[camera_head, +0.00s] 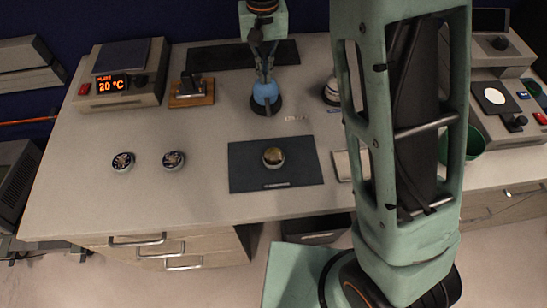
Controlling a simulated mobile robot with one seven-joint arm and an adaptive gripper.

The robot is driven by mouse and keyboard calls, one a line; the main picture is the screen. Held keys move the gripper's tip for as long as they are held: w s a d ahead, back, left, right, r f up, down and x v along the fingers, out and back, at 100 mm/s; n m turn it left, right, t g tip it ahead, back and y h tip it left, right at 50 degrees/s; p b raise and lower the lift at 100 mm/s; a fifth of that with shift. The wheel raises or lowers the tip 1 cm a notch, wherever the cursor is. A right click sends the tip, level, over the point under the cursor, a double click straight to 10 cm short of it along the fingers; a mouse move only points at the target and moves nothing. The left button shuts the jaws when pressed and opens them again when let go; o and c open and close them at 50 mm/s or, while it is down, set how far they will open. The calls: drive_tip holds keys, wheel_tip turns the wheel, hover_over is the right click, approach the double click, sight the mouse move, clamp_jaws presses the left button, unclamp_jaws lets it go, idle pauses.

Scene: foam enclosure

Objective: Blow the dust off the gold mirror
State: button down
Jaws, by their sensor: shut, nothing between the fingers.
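The gold mirror (273,157), a small round gold-topped piece, sits on a dark blue-grey mat (245,178) at the middle front of the bench. A blue, rounded blower (265,93) stands behind it on a dark base. My gripper (264,78) points down right over the blower, with its fingers close together and shut on nothing. Its fingertips overlap the top of the blower in the picture; I cannot tell whether they touch it. Dust on the mirror is too small to make out.
Two small round pieces (148,161) lie left of the mat. A heater with a 20 °C display (121,77) and a wooden-based block (191,91) stand at the back left. My arm hides much of the right side, partly covering a green container (475,142).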

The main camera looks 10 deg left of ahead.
drive_tip(key=shift+f, duration=0.6)
drive_tip(key=shift+r, duration=0.2)
drive_tip(key=shift+r+p, duration=1.3)
drive_tip(key=shift+r, duration=0.4)
drive_tip(key=shift+f, duration=0.2)
